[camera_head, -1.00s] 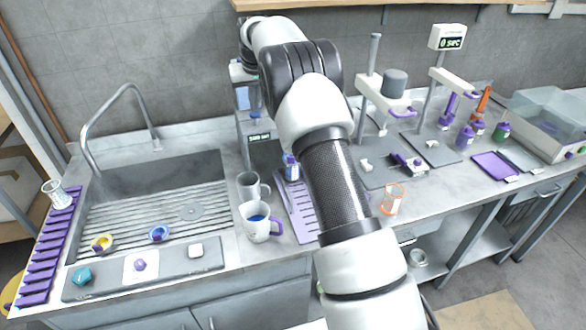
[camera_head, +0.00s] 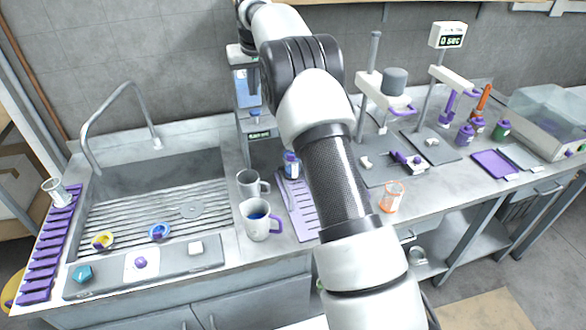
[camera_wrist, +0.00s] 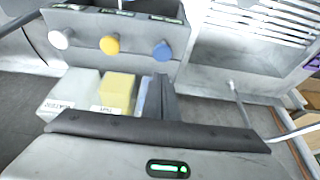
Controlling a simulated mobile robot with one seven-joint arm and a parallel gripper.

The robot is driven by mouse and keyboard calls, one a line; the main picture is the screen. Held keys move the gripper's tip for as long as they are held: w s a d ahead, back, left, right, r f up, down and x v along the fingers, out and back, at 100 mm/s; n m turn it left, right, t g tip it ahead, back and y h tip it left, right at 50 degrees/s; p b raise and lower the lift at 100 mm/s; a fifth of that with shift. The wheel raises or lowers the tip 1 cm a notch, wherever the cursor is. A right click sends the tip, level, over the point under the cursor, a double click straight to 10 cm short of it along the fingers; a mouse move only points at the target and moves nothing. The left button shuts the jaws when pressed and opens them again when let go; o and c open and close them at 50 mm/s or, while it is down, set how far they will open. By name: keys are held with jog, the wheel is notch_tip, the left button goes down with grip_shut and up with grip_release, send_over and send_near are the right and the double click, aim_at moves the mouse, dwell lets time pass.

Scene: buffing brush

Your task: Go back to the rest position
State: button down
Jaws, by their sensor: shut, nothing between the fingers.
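My gripper (camera_wrist: 163,95) shows in the wrist view as a dark narrow shape rising from the wide grey gripper body, with its fingers shut and nothing between them. It is over a dispenser (camera_wrist: 120,45) with white, yellow and blue knobs and pale, yellow and bluish blocks beside it. In the head view my arm reaches up from the bottom right to the top edge, above the dispenser (camera_head: 252,125) at the back wall. I cannot make out the fingers there.
The sink (camera_head: 150,185) with its tap (camera_head: 120,100) lies left of the dispenser. Two mugs, a grey one (camera_head: 249,183) and a white one (camera_head: 256,222), stand by a purple rack (camera_head: 297,205). An orange-marked beaker (camera_head: 392,197) is right of my arm. Stands and bottles fill the right counter.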

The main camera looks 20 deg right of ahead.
jog(key=shift+r, duration=1)
jog(key=s+r, duration=0.7)
jog(key=s, duration=0.5)
jog(key=s+r, duration=0.7)
jog(key=s, duration=0.4)
jog(key=s+f, duration=0.4)
jog(key=s, duration=0.9)
jog(key=s+f+t, duration=0.1)
jog(key=s+f, duration=0.4)
jog(key=s, duration=0.9)
jog(key=shift+s, duration=0.25)
